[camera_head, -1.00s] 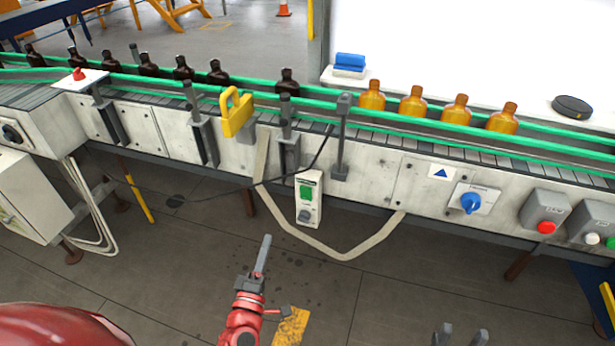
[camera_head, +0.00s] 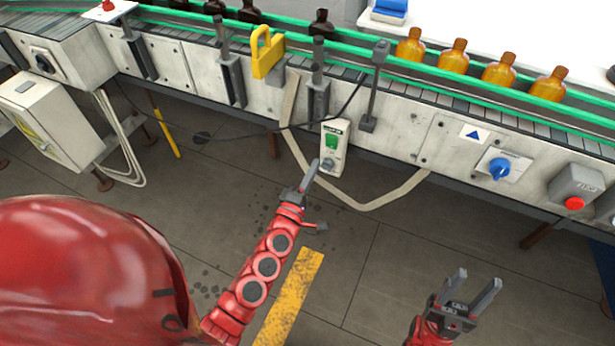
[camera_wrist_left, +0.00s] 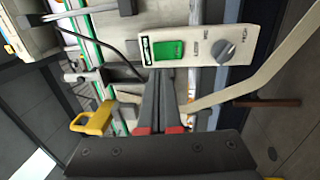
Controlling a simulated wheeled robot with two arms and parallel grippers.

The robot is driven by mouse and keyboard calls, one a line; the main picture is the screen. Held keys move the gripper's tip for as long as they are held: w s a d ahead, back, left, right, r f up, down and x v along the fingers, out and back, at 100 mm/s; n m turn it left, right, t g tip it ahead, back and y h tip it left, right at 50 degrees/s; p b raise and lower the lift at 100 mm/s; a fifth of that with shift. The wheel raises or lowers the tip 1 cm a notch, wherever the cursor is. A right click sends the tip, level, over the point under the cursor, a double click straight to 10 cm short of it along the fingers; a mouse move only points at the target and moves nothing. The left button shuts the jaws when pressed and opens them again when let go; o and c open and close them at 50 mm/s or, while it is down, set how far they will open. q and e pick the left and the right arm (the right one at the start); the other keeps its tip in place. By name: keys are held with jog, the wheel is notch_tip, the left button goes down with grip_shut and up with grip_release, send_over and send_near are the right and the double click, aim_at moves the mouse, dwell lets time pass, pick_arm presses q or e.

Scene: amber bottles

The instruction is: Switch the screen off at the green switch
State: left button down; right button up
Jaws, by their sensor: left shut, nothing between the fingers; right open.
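The green switch (camera_head: 331,141) is on a small white box (camera_head: 341,154) hanging below the conveyor's front side. A grey knob sits below it on the same box. In the left wrist view the green switch (camera_wrist_left: 168,50) lies just beyond my fingertips, with the grey knob (camera_wrist_left: 225,50) to its right. My left gripper (camera_head: 312,168) is shut and empty, its tips close to the lower left of the box. I cannot tell whether they touch it. My right gripper (camera_head: 474,285) is open and empty, low at the right over the floor.
The conveyor (camera_head: 400,125) carries dark bottles (camera_head: 321,24) and amber bottles (camera_head: 453,56). A yellow bracket (camera_head: 266,52) stands on its edge. A blue knob (camera_head: 499,168) and red button (camera_head: 574,203) are to the right. A pale strap (camera_head: 378,203) loops below the box.

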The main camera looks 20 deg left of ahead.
aim_at(329, 138)
pick_arm(q)
jog(key=w, duration=0.7)
jog(key=shift+w+d+r, duration=0.15)
jog(key=shift+w+r, duration=0.05)
jog(key=shift+r, duration=0.2)
jog(key=p, duration=0.1)
jog(key=r+p, duration=0.1)
jog(key=p, duration=0.1)
jog(key=shift+w+a+r+g+p, duration=0.2)
jog(key=shift+r+g+p, duration=0.1)
jog(key=shift+s+d+f+b, duration=0.1)
jog(key=shift+f+b, duration=0.35)
jog(key=shift+f, duration=0.05)
